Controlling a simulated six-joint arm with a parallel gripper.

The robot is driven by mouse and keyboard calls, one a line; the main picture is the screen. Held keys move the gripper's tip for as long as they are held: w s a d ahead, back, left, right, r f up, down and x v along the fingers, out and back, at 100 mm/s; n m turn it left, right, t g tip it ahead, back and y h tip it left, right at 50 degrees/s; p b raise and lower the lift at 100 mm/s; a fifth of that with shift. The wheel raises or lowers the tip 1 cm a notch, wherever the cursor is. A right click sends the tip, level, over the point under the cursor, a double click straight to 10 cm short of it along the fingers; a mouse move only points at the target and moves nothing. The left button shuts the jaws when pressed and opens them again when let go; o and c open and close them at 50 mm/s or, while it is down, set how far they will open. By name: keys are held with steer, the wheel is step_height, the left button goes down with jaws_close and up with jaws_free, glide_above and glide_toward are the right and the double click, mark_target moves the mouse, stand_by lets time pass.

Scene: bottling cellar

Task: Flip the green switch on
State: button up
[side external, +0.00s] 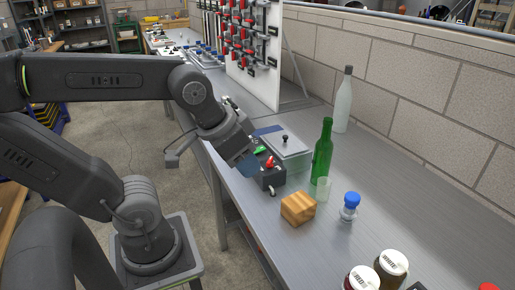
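A green switch (259,150) sits on a dark switch box (271,180) on the metal bench, near its left edge. A red switch (270,162) is beside it, on the same box. My gripper (245,163) points down just left of the green switch, close to the box. I cannot tell whether it touches the switch. The fingers are small and partly hidden by the gripper body, so their opening does not show. I cannot tell which way the green switch is set.
A grey box with a black knob (285,139) stands behind the switch box. A tool board (253,80) stands behind.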

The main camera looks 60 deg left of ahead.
steer(key=w+a+n, duration=0.1)
steer(key=w+a, duration=0.1)
steer(key=w+a+r+n+g, duration=0.1)
steer(key=w+a+n, duration=0.1)
steer(key=w, duration=0.1)
steer(key=w+a+n, duration=0.1)
steer(key=w+n, duration=0.1)
steer(key=shift+w+a+r+y, duration=0.3)
steer(key=shift+a+r, duration=0.1)
steer(key=c, duration=0.6)
steer(key=w+a+n, duration=0.1)
steer(key=w+a, duration=0.1)
steer(key=w+a+n+g, duration=0.1)
steer(key=w+a+n, duration=0.1)
steer(key=a, duration=0.1)
steer(key=w+a+n, duration=0.1)
steer(key=w+a, duration=0.1)
steer(key=a, duration=0.1)
steer(key=shift+f, duration=0.35)
jaws_close()
steer(key=w+a+f+n+g, duration=0.1)
steer(key=w+a+f+n, duration=0.1)
steer(key=a, duration=0.7)
steer(key=w+a+f+n, duration=0.2)
steer(key=a+f+n, duration=0.3)
steer(key=a, duration=0.5)
steer(key=shift+n+g, duration=0.4)
steer(key=shift+n, duration=0.4)
